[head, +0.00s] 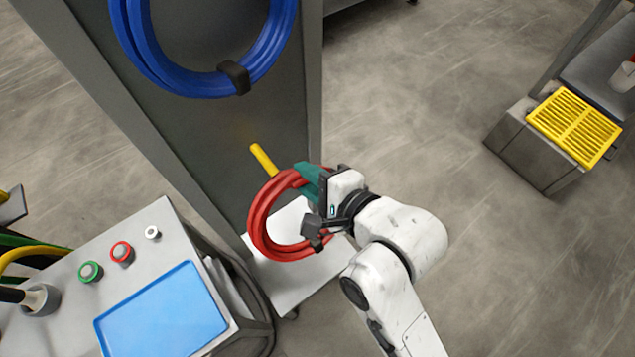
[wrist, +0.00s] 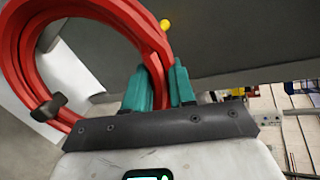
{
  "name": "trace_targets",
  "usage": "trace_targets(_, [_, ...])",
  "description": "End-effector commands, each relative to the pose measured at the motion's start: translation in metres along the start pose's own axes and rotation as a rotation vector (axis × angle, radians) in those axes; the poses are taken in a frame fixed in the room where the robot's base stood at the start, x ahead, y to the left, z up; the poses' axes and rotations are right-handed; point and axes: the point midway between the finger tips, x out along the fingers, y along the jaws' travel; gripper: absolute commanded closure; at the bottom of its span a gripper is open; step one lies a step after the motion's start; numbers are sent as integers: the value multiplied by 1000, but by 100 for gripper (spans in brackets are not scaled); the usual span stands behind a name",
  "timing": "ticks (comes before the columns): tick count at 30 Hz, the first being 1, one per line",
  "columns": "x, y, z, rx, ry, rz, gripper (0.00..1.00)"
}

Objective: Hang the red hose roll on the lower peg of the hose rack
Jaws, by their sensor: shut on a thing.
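The red hose roll (head: 262,226) is a coil with a dark strap, held in front of the grey hose rack panel (head: 225,130). It also shows in the wrist view (wrist: 20,62), with its strap at the lower left. My gripper (head: 308,181) has teal fingers, which are shut on the right side of the coil; in the wrist view the fingers (wrist: 158,88) press on the hose. The yellow lower peg (head: 262,158) sticks out of the panel just above the coil in the head view. Its yellow tip (wrist: 165,24) shows beyond the coil's upper right in the wrist view. The coil appears off the peg.
A blue hose roll (head: 165,75) hangs higher on the rack. A control desk (head: 150,222) with buttons and a blue tray (head: 165,312) stands at the lower left. A box with a yellow grate (head: 573,127) stands at the right. Open floor lies between.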

Motion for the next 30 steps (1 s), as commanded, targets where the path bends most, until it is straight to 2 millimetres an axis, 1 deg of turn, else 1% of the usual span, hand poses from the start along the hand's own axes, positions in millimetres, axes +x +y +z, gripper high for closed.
trace_targets(30, [50,-18,0,0,-3,-3,100])
